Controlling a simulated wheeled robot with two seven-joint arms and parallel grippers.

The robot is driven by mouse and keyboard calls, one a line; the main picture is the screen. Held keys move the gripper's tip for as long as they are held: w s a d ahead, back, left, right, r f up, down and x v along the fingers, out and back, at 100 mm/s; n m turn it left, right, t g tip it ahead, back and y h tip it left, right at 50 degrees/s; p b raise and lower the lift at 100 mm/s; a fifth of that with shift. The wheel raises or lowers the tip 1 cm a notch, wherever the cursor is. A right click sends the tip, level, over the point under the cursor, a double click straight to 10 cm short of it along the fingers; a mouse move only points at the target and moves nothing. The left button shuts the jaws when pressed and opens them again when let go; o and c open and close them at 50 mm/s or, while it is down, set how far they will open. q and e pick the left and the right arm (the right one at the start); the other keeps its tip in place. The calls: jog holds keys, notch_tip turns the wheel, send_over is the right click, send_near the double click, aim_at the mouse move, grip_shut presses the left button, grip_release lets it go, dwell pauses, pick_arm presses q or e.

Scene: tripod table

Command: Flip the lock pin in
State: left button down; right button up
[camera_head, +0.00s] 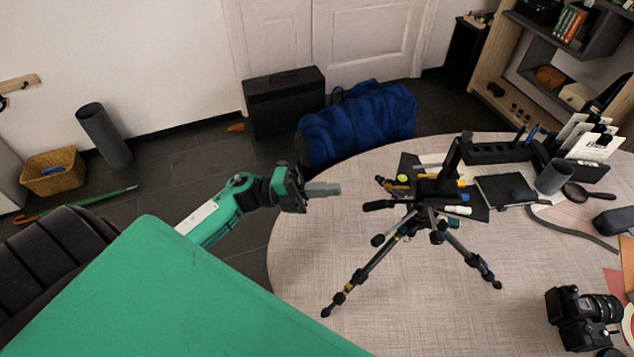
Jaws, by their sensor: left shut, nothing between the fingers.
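A small black tripod (434,213) stands upright on the round table with its legs spread. Its head has a tilted upright plate (455,157) and a handle that points left (380,205). The lock pin is too small to make out at this distance. My left gripper (335,190) is shut and empty, over the table's left edge. It points right, toward the tripod head, with a clear gap between them. My right gripper is not in view.
The table (300,260) has free room left and in front of the tripod. A camera (580,315) lies front right. Behind the tripod are a black mat with pens, a notebook (505,189), a dark cup (554,176) and a magnifier (575,192).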

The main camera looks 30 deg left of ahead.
pick_arm(q)
jog(key=p+x, duration=0.3)
jog(key=x, duration=0.5)
jog(key=shift+w+d, duration=0.2)
jog(key=shift+d, duration=0.15)
jog(key=shift+x, duration=0.85)
jog(key=shift+f, duration=0.1)
